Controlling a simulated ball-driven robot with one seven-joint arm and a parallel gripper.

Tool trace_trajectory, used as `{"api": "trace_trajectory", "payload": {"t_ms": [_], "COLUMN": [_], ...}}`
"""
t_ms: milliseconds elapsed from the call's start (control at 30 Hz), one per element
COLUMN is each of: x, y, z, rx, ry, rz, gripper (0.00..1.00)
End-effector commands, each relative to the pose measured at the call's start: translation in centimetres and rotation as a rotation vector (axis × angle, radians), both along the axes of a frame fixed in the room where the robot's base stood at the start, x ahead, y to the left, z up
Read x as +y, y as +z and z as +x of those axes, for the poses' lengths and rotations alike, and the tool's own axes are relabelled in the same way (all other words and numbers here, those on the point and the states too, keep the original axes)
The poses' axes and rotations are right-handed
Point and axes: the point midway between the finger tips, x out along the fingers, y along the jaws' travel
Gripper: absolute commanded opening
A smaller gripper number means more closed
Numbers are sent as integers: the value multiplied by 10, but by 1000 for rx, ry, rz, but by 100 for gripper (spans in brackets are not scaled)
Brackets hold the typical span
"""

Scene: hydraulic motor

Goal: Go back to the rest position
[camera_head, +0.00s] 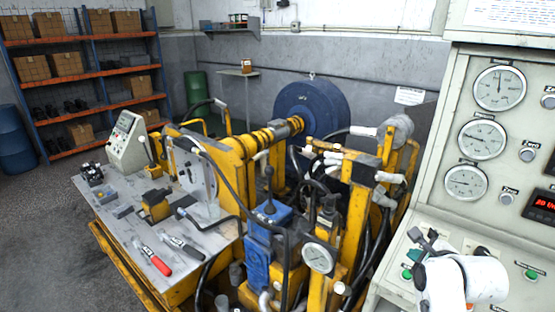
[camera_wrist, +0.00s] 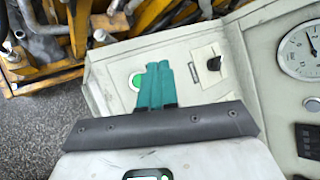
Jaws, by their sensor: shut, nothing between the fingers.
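My gripper (camera_head: 424,242) is at the lower right of the head view, low over the sloped control panel of the grey console (camera_head: 395,282). In the wrist view its two teal fingers (camera_wrist: 155,84) lie side by side, shut with nothing between them. A green button (camera_wrist: 135,82) shows on the panel just left of the fingers, partly hidden by them. A black rotary knob (camera_wrist: 213,63) sits to their right. I cannot tell whether the fingertips touch the panel.
The console's upright face carries several gauges (camera_head: 500,88) and a red display (camera_head: 542,205). To the left stands the yellow hydraulic rig (camera_head: 235,165) with hoses and a blue motor (camera_head: 313,108). A worktable (camera_head: 115,212) holds red-handled and dark-handled tools. Floor (camera_head: 40,230) is clear at far left.

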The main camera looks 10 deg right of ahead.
Motion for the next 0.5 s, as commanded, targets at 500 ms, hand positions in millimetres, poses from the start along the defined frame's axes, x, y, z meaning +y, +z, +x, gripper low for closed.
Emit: {"api": "trace_trajectory", "payload": {"t_ms": [500], "x": [102], "y": [-137], "z": [-128], "rx": [459], "ry": [796], "rz": [-537], "gripper": [0]}}
